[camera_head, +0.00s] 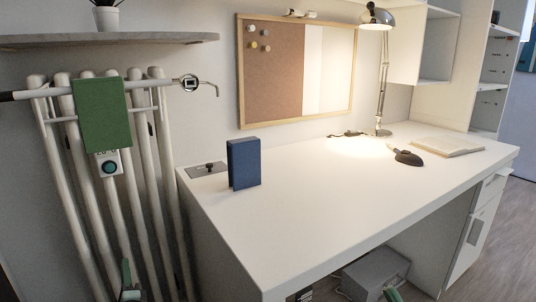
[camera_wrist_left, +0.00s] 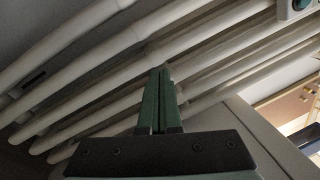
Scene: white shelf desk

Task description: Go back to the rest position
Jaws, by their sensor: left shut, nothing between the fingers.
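My left gripper (camera_head: 127,272) is low at the bottom left of the head view, in front of the white radiator (camera_head: 58,190) and left of the desk (camera_head: 330,200). In the left wrist view its green fingers (camera_wrist_left: 160,76) lie together, shut and empty, with the radiator pipes (camera_wrist_left: 80,90) behind them. A green tip that looks like part of my right gripper (camera_head: 393,295) shows at the bottom edge of the head view, below the desk top; its jaws are cut off.
A blue book (camera_head: 244,163) stands upright on the desk's left end. A grey box (camera_head: 375,273) sits under the desk. The desk's middle is clear.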

